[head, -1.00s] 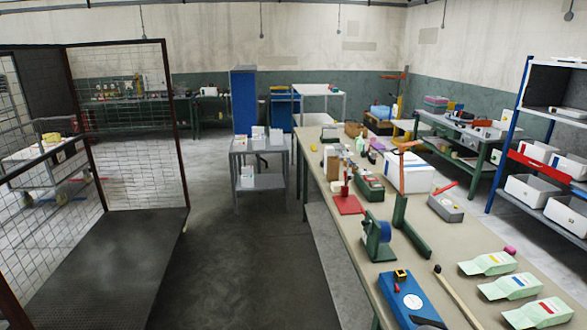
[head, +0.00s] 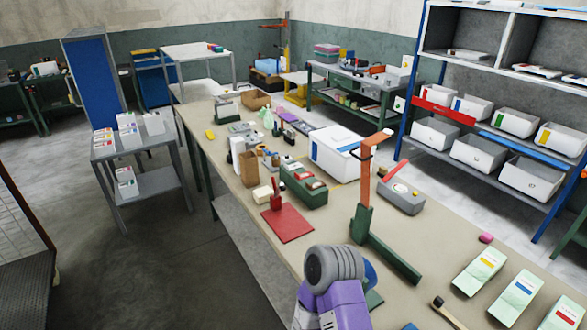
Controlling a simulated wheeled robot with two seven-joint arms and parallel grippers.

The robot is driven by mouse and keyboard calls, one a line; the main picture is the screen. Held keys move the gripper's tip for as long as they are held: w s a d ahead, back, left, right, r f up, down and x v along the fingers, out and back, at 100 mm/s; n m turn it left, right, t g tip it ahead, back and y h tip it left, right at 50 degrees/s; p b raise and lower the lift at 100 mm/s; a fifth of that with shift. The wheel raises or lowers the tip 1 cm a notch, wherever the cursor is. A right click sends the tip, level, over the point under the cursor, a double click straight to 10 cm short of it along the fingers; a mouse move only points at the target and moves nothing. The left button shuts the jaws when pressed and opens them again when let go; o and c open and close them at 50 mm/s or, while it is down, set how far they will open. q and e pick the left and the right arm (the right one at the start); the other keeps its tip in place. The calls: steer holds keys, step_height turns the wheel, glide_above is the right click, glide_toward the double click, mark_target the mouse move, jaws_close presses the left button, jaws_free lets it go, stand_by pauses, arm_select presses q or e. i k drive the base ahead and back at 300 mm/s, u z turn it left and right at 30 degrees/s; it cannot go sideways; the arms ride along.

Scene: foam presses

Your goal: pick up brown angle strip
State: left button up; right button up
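I cannot pick out a brown angle strip for certain. A long tan strip (head: 449,314) with a dark end lies at the table's near edge and runs out of the bottom of the picture. It may be a tool handle; its shape is too small to tell. Part of one of my arms, purple with a grey ribbed joint, rises from the bottom middle. It hides part of the near table. Neither gripper shows.
The long table (head: 430,245) carries a green stand with an orange upright (head: 362,200), a red plate (head: 287,223), a white box (head: 336,153), a grey block (head: 401,197) and pale green cartons (head: 480,270). A shelf rack (head: 418,65) stands right.

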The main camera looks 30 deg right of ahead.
mark_target(318, 185)
steer(key=i, duration=1.95)
steer(key=z, duration=1.4)
steer(key=i, duration=0.2)
steer(key=u, duration=0.1)
